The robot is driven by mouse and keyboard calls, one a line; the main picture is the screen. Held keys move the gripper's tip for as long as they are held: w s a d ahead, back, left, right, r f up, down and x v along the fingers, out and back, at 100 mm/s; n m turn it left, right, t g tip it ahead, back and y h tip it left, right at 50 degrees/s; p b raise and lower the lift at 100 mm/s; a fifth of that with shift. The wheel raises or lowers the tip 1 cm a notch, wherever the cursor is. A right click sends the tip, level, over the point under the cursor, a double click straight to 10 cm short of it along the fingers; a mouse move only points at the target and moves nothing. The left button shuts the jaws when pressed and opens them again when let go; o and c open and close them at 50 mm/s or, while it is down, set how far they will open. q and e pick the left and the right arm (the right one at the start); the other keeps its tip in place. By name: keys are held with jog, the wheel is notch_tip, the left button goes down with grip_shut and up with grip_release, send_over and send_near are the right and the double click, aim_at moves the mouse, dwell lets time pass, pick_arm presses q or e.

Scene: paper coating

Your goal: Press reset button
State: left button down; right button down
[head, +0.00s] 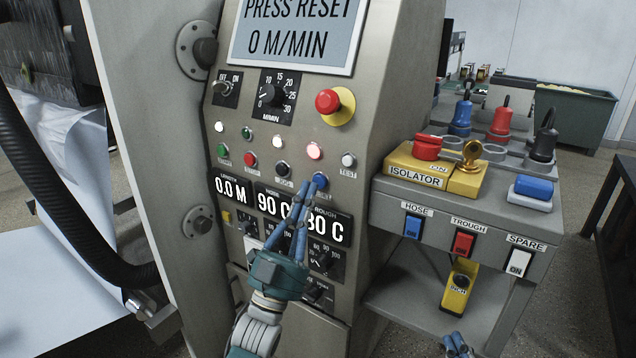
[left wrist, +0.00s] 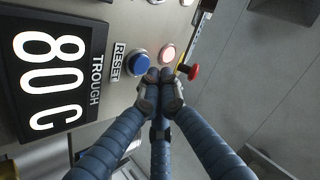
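The display (head: 298,38) reads "PRESS RESET" and "0 M/MIN". The blue reset button (head: 320,180) sits at the right of the lower button row, partly hidden by my fingers. In the left wrist view the blue button (left wrist: 138,64) shows clearly beside its RESET label. My left gripper (head: 314,186) is shut and empty, with its blue fingertips together at the button. In the left wrist view the fingertips (left wrist: 160,76) lie just right of the button; contact cannot be told. My right gripper (head: 458,344) only shows its fingertips at the bottom edge.
A red emergency button (head: 328,101) on a yellow plate stands out above the row. A side shelf with the isolator (head: 418,168) and switches juts out at right. A black hose (head: 70,240) hangs at left.

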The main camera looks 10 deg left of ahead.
pick_arm(q)
jog(key=shift+w, duration=0.1)
dwell(0.3)
jog(key=shift+w+d, duration=0.15)
jog(key=shift+w, duration=0.15)
pick_arm(e)
jog(key=shift+r, duration=0.35)
pick_arm(q)
jog(key=shift+w+d, duration=0.1)
jog(key=shift+w, duration=0.2)
pick_arm(e)
jog(key=shift+w+a+r+t, duration=0.15)
jog(key=shift+r+t, duration=0.35)
jog(key=shift+r, duration=0.15)
pick_arm(q)
jog(key=shift+s+a, duration=0.25)
jog(key=shift+s, duration=0.45)
pick_arm(e)
jog(key=f+g, duration=0.1)
jog(key=f, duration=0.2)
jog(key=s+d+f+g, duration=0.1)
jog(key=f, duration=0.1)
jog(key=shift+g+h, duration=0.3)
pick_arm(q)
jog(key=shift+p, duration=0.3)
